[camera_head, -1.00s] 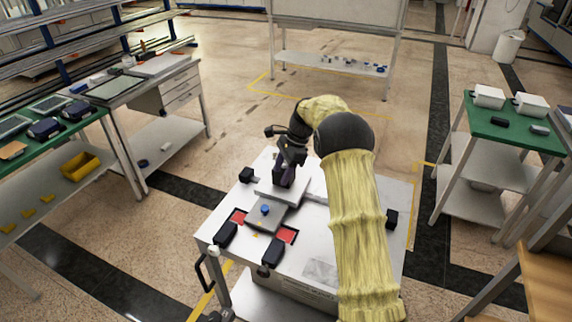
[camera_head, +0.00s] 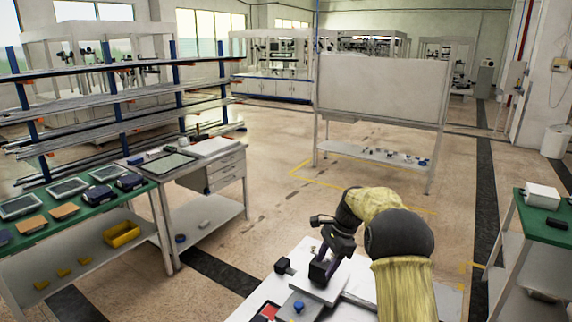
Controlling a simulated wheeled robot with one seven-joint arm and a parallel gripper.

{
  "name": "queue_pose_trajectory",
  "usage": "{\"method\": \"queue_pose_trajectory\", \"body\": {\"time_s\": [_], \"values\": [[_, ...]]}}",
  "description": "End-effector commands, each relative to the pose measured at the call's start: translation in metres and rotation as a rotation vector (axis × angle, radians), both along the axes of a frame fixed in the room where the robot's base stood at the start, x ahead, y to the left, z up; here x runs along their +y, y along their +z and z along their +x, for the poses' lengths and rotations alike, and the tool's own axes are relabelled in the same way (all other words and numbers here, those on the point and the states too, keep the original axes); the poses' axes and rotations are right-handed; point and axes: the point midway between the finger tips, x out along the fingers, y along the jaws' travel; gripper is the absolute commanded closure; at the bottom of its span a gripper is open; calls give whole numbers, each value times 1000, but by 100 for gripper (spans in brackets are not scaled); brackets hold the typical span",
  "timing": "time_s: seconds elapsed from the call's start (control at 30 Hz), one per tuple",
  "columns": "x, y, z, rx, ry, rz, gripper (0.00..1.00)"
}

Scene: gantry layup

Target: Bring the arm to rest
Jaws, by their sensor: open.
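My arm, in a yellow cover with a dark joint, rises from the lower right of the view and bends over a white work table (camera_head: 282,262). My gripper (camera_head: 322,272) points down at a light grey plate (camera_head: 327,290) on that table. The jaws are small and dark here, and I see nothing held between them. Whether the fingertips touch the plate cannot be told. A blue knob (camera_head: 298,306) sits on a grey block in front of the plate. The near part of the table is cut off by the frame.
A green-topped bench (camera_head: 145,188) with devices and a yellow bin (camera_head: 122,234) stands at left, beside a drawer desk (camera_head: 226,168). A white-panelled stand (camera_head: 380,90) is behind. Another green-topped bench (camera_head: 535,225) is at right. Floor between them is clear.

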Motion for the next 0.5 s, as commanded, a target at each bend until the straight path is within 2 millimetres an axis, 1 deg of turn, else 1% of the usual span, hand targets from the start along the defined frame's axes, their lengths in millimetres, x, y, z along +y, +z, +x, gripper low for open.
{"method": "queue_pose_trajectory", "body": {"time_s": [0.03,0.13,0.37,0.5], "values": [[0,5,-8,-19,31,-14,50],[-2,9,-24,-61,106,-46,50],[-7,17,-66,-151,289,-120,50],[-9,21,-95,-203,410,-166,50]]}}
